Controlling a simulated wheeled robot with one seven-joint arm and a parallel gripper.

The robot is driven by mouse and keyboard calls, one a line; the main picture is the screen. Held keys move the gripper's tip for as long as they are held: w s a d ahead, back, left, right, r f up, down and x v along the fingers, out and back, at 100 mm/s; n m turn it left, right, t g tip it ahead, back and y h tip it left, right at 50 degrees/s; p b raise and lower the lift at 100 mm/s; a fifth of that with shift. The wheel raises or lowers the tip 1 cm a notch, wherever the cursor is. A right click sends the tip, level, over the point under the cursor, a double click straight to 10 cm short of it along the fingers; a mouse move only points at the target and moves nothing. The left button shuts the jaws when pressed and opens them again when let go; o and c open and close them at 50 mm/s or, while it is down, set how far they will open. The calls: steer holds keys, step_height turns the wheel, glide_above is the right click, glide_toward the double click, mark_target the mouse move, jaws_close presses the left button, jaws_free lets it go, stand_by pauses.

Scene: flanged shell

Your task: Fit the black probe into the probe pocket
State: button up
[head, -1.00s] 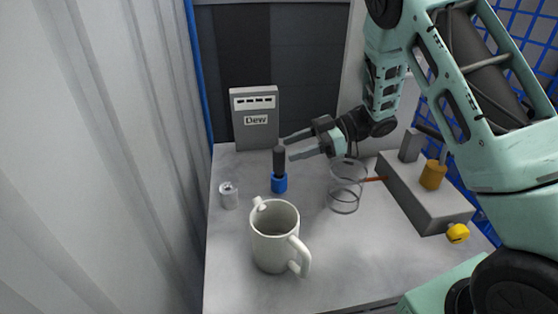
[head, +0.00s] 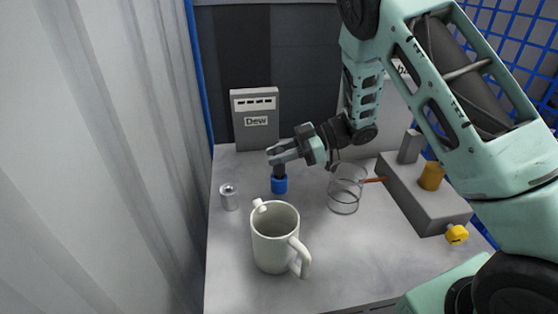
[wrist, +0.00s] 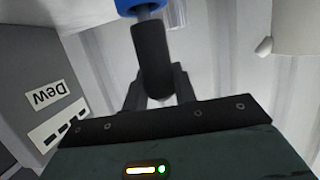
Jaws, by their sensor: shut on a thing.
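The black probe (head: 279,171) stands upright, with its lower end at a small blue holder (head: 279,185) on the table. My gripper (head: 279,154) comes in from the right and is shut on the probe's upper part, hiding its top in the head view. In the wrist view the probe (wrist: 151,50) sits between the two fingers (wrist: 157,88). A short grey neck shows between its black body and the blue piece (wrist: 138,6). I cannot make out for certain which opening is the probe pocket.
A grey box marked "Dew" (head: 255,128) stands behind the probe. A metal cylinder (head: 229,197) is to the left, a white mug (head: 274,250) in front, and a clear beaker (head: 345,192) to the right. A grey block (head: 432,204) carries an amber cylinder (head: 431,176); a yellow knob (head: 456,235) is beside it.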

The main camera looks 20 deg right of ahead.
steer(key=shift+r, duration=0.1)
steer(key=r, duration=0.3)
steer(key=r+p, duration=0.1)
steer(key=r, duration=0.2)
steer(key=a+r, duration=0.1)
steer(key=r, duration=0.3)
steer(key=s+a+r+p, duration=0.1)
steer(key=a+p, duration=1)
steer(key=a, duration=0.1)
steer(key=shift+s+a+r, duration=0.2)
steer(key=shift+a+r, duration=0.1)
steer(key=shift+r, duration=0.05)
steer(key=shift+p, duration=0.3)
steer(key=shift+f+b, duration=2)
steer(key=shift+f, duration=0.9)
steer(key=shift+f+b, duration=1.6)
steer(key=shift+f, duration=1.4)
steer(key=o, duration=1.1)
